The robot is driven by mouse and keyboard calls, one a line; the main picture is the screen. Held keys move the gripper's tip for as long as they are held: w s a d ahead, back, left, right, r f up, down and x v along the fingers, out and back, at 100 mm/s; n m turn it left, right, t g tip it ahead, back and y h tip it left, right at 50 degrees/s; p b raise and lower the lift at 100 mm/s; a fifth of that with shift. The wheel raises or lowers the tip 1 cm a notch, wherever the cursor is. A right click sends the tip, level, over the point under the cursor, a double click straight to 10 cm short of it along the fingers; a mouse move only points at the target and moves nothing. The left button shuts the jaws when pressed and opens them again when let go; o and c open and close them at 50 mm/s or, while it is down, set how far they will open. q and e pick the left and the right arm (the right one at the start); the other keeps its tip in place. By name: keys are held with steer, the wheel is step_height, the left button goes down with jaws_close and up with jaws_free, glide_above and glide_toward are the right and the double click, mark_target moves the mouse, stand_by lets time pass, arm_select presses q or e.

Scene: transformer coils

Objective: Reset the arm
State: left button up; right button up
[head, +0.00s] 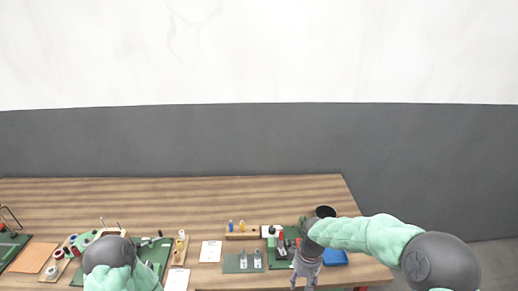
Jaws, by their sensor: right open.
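My right arm (370,236) comes in from the right and reaches over the right end of the wooden table. My right gripper (304,281) points down beside the green board (276,262) and is open, with nothing seen between its fingers. Part of the green board and the small parts on it are hidden behind the gripper and wrist. My left arm (115,277) shows at the lower left, over another green board (160,252). My left gripper is not in the picture.
The wooden table (180,205) has a clear back half. A wooden block with small coils (241,231), a green mat with two silvery parts (232,263), and white papers (211,251) lie at the front. A blue tray (335,258) and dark round thing (325,211) are near the right arm.

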steer(key=s+a+f+m+y+b, duration=0.2)
steer(key=s+f+m, duration=0.5)
steer(key=s+f, duration=1.5)
steer(key=shift+a+f+m+t+y, duration=0.35)
steer(key=shift+a+f+y, duration=0.25)
steer(key=shift+a+f, duration=0.3)
steer(key=shift+w+r, duration=0.1)
steer(key=shift+r, duration=0.05)
